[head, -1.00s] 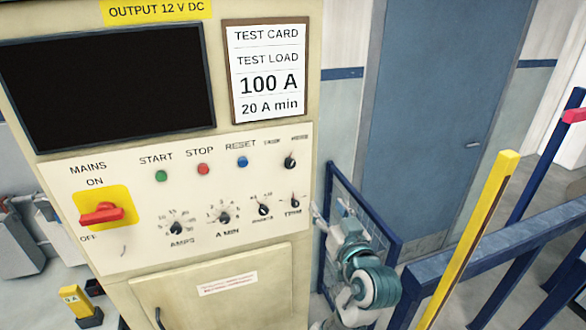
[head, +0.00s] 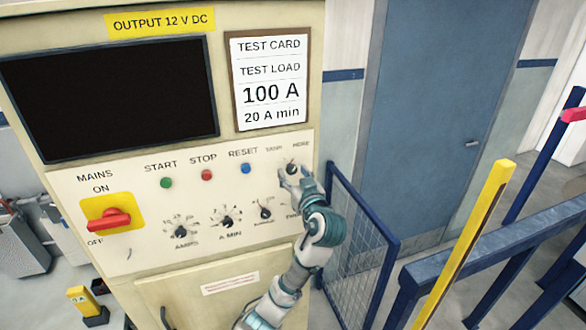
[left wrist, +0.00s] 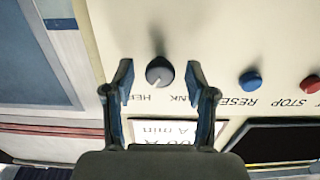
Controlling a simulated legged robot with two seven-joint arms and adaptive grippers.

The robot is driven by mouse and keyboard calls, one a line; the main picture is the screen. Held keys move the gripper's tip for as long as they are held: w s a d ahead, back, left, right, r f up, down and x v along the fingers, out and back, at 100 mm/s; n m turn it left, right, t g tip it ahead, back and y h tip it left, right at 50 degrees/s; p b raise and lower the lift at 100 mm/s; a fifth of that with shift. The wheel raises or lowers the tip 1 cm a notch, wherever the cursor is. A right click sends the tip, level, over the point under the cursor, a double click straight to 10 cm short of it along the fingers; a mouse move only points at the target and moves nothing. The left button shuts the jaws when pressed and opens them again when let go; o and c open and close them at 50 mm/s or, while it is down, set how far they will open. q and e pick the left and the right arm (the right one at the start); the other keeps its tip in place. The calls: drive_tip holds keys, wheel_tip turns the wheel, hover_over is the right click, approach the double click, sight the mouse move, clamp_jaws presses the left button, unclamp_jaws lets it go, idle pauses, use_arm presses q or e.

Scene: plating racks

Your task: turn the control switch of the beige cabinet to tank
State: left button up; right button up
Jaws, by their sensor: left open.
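The beige cabinet (head: 75,192) fills the left of the head view. Its control switch (head: 292,168) is a small dark knob at the panel's upper right, with labels TANK and HERE above it. My left gripper (head: 292,175) is at this knob, open. In the left wrist view, the picture is upside down and the knob (left wrist: 159,71) sits between the two spread fingers (left wrist: 159,76), with a gap on each side. A pale mark shows on the knob, but I cannot tell for sure which label it points to. My right gripper is not in view.
Blue RESET (head: 246,168) and red STOP (head: 207,175) buttons lie left of the switch. Smaller knobs sit below, partly behind my arm. A blue mesh panel (head: 360,250) stands close on the right, with a yellow post (head: 465,240) beyond.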

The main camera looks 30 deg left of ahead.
use_arm(q)
drive_tip(key=shift+w+a, duration=0.4)
clamp_jaws()
